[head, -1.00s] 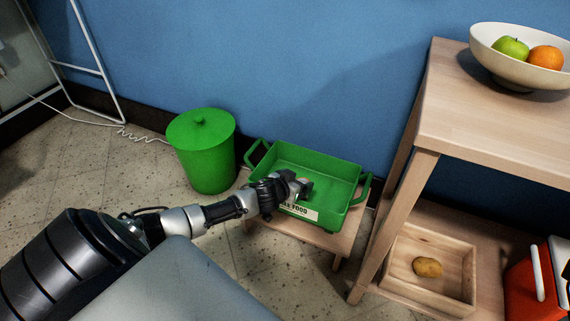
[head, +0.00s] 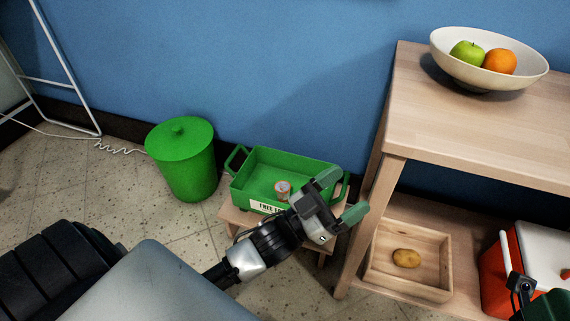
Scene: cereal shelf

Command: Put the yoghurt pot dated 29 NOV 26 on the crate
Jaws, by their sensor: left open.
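A small yoghurt pot (head: 283,188) with a pale and orange top sits inside the green crate (head: 258,158), near its front wall. Its date is too small to read. The crate has a white label on its front and stands on a low wooden stool. My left gripper (head: 342,196) is open and empty, just right of the pot, over the crate's front right corner. Part of my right gripper (head: 540,303) shows at the bottom right edge, cut off by the frame, its jaws unclear.
A green lidded bin (head: 183,160) stands left of the crate. At right, a wooden table (head: 470,120) holds a bowl (head: 485,72) with an apple and an orange. Its lower shelf holds a wooden tray (head: 440,288) with a potato and a red and white cooler (head: 500,268).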

